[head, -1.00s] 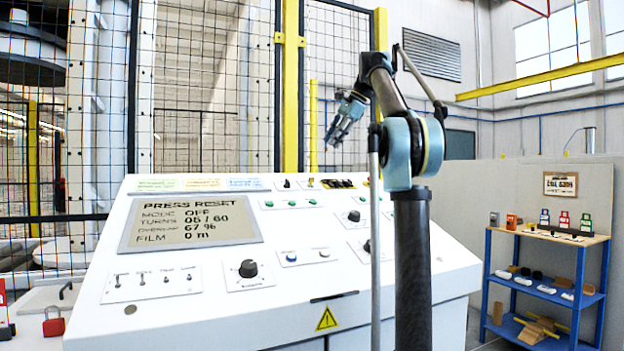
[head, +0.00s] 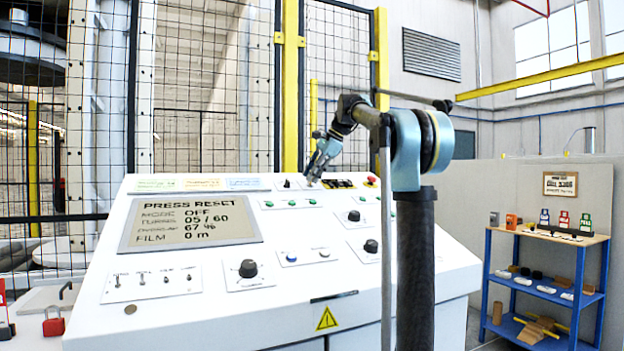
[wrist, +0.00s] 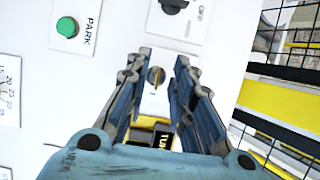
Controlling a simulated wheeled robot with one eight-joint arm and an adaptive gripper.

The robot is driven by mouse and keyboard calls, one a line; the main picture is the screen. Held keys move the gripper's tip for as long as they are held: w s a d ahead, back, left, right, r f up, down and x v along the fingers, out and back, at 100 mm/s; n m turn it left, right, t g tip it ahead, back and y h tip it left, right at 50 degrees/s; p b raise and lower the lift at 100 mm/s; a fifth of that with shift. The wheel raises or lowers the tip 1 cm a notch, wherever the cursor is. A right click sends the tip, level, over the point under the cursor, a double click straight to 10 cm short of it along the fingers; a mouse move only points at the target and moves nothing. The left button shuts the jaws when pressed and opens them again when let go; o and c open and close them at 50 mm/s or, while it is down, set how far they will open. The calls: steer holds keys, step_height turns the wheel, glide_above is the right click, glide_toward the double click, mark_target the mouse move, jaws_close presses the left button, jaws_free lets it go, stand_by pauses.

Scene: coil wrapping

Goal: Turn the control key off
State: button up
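The control key (wrist: 156,76) is a small brass-coloured key on the white console panel, seen in the wrist view between the two fingers. My gripper (wrist: 163,60) is open, with one finger on each side of the key and visible gaps to both; contact does not show. In the head view my gripper (head: 317,174) points down at the console's back row, and its fingertips hide most of the key. The console's screen (head: 190,221) reads PRESS RESET, MODE OFF, TURNS 05 / 60, FILM 0 m.
A black knob (wrist: 174,4) with an OFF label sits just beyond the key. A green PARK button (wrist: 67,27) is to the left. Yellow-and-black labelled controls (head: 338,184) and a red button (head: 371,180) lie right of the gripper. A mesh fence (head: 210,110) stands behind the console.

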steer(key=shift+a+f, duration=0.2)
steer(key=shift+f, duration=0.1)
steer(key=shift+c, duration=0.4)
jaws_close()
